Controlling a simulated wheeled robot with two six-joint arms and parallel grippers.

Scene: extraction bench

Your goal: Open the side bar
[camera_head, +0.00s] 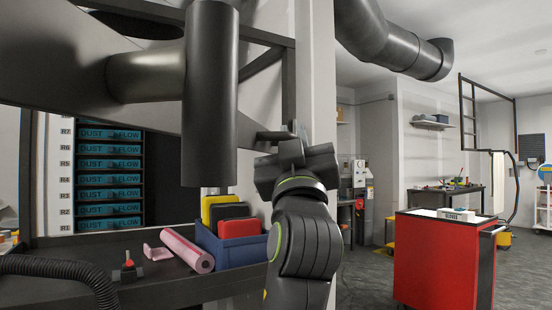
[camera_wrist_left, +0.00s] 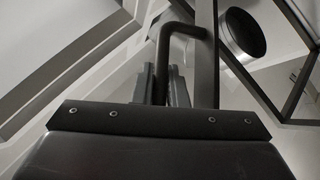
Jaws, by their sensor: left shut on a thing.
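My left gripper (camera_head: 283,140) is raised at the right edge of the bench's dark frame. In the left wrist view its two fingers (camera_wrist_left: 161,86) are closed around the dark bent handle (camera_wrist_left: 164,55). The handle's upper end bends toward the straight side bar (camera_wrist_left: 206,50), which runs up and down just right of the fingers. In the head view a short dark piece of the handle (camera_head: 271,134) shows by the fingertips; my gripper and wrist hide the rest. My right gripper is not in view.
A dark vertical cylinder (camera_head: 210,95) hangs left of my gripper. Below, the bench shelf (camera_head: 165,290) holds a pink roll (camera_head: 187,250) and a blue bin (camera_head: 232,247). A red cabinet (camera_head: 436,262) stands at right, with open floor before it.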

